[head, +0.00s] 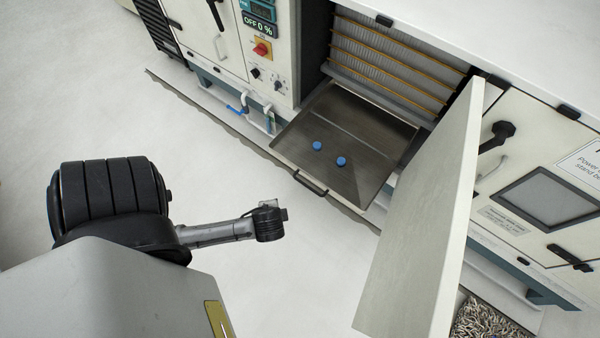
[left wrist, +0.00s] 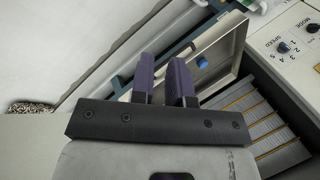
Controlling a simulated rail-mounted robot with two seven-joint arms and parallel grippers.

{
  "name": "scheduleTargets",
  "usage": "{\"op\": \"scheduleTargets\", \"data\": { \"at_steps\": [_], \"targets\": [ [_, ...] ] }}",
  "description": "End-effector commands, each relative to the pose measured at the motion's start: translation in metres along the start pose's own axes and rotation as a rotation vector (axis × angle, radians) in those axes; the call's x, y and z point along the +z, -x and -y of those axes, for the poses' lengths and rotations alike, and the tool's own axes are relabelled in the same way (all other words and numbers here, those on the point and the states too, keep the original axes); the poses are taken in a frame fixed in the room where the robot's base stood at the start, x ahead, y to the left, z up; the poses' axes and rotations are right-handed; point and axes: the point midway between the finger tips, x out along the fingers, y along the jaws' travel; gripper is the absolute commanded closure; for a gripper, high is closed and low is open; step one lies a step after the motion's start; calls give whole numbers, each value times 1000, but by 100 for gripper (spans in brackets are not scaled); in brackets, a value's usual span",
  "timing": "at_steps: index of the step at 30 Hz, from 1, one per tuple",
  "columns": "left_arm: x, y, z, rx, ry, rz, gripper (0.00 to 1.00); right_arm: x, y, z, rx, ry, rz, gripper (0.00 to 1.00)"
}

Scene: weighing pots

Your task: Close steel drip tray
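The steel drip tray (head: 360,128) is pulled out of the low cabinet opening, with its dark front handle (head: 310,183) toward the floor. In the left wrist view the tray (left wrist: 238,50) shows beyond the fingers, partly hidden by them. Two small blue round objects (head: 329,154) lie on the tray; one of them (left wrist: 202,62) shows in the left wrist view. My left gripper (head: 270,221) appears in front of the handle and left of it, apart from it. Its two purple fingers (left wrist: 162,72) are parted by a narrow gap with nothing seen between them. My right gripper is out of view.
A white cabinet door (head: 425,230) stands open to the right of the tray. A control panel (head: 262,50) is at the left of the opening, and orange-edged rails (head: 385,70) are inside. A pebble-filled bin (head: 488,320) is at lower right. The floor before the tray is clear.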

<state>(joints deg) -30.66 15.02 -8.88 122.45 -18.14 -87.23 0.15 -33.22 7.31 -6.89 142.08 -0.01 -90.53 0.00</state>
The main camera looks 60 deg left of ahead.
Motion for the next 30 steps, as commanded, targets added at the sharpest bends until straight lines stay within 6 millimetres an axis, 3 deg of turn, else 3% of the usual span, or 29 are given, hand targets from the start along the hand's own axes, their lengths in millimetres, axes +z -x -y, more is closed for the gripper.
{"op": "scheduleTargets", "data": {
  "at_steps": [1,4,7,11,16,21,25,30],
  "targets": [
    [8,-23,12,-107,-34,28,89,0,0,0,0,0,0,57],
    [20,-57,38,-330,-107,39,99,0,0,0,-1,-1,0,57],
    [27,-82,60,-538,-205,4,100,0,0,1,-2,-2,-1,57],
    [27,-103,72,-741,-364,-99,100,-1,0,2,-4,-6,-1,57],
    [17,-118,61,-860,-564,-288,100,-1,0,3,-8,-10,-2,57],
    [-3,-117,40,-851,-672,-499,100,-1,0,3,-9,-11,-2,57],
    [-12,-118,27,-770,-634,-600,100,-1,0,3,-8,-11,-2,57],
    [-16,-122,29,-745,-582,-623,100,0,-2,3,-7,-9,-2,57]
  ]
}}
